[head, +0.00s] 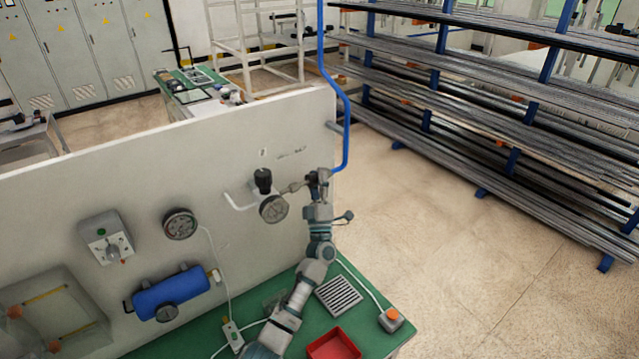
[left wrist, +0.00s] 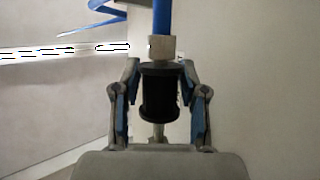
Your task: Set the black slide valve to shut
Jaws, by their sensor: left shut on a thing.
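The black slide valve (left wrist: 160,92) is a short black sleeve with wider rims, in the middle of the left wrist view. It sits below a pale fitting and a blue pipe (left wrist: 162,18). My left gripper (left wrist: 160,100) has one finger with a blue pad on each side of the sleeve and is shut on it. In the head view my left gripper (head: 319,178) is at the right end of the white panel, at the lower end of the blue pipe (head: 347,120). It hides the sleeve there, and I cannot tell the valve's setting. My right gripper is not in view.
The white panel (head: 150,160) carries a black-topped valve (head: 263,180), gauges (head: 181,223), a switch box (head: 106,238) and a blue cylinder (head: 172,292). A red tray (head: 333,345) and a button box (head: 391,319) lie on the green bench.

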